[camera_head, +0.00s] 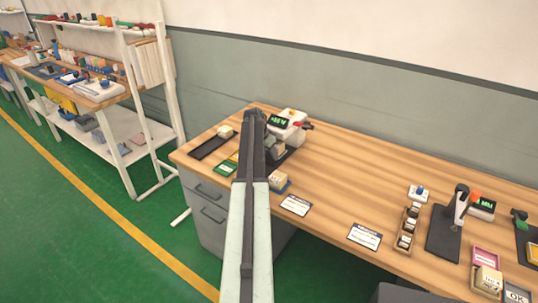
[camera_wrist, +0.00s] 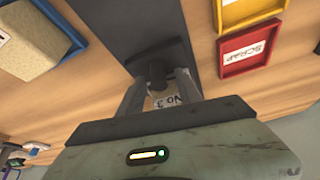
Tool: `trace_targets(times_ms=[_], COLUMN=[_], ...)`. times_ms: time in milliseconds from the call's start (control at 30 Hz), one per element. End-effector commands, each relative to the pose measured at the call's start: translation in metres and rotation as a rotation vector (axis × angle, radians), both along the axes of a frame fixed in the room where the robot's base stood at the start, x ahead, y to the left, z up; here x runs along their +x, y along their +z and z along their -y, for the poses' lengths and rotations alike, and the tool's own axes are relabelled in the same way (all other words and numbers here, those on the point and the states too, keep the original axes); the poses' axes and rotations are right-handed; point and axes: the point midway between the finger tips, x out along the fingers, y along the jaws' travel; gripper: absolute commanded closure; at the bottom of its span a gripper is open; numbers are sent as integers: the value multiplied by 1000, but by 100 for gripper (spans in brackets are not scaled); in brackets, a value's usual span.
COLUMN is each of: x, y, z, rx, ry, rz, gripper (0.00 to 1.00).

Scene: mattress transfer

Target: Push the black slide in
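In the wrist view a dark plate (camera_wrist: 135,28) runs up the middle, with a black knob-like part (camera_wrist: 157,72) at its near end, possibly the black slide. My gripper (camera_wrist: 160,84) has its two grey fingers apart around the near side of this part. A light piece marked "No 3" (camera_wrist: 178,100) shows between the fingers. I cannot tell whether the fingers touch either one. In the head view my arm reaches over the left station, hiding the gripper and most of the black base (camera_head: 285,158) there.
A red SCRAP tray (camera_wrist: 248,48), a yellow tray (camera_wrist: 250,14) and a blue tray holding a tan block (camera_wrist: 25,40) lie close around the gripper. A green-display device (camera_head: 278,121) stands behind. The desk's middle (camera_head: 340,180) is mostly clear. A second station (camera_head: 444,232) stands at right.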

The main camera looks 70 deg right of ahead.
Motion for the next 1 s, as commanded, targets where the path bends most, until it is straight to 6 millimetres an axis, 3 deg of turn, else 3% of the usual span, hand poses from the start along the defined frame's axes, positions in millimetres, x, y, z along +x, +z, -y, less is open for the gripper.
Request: trace_targets(times_ms=[367,800,1000], x=[2,12,14], y=[5,71,73], z=[-3,-26,-28], rx=[3,2,2], ry=[1,1,0], rz=[1,1,1], gripper=[59,59,59])
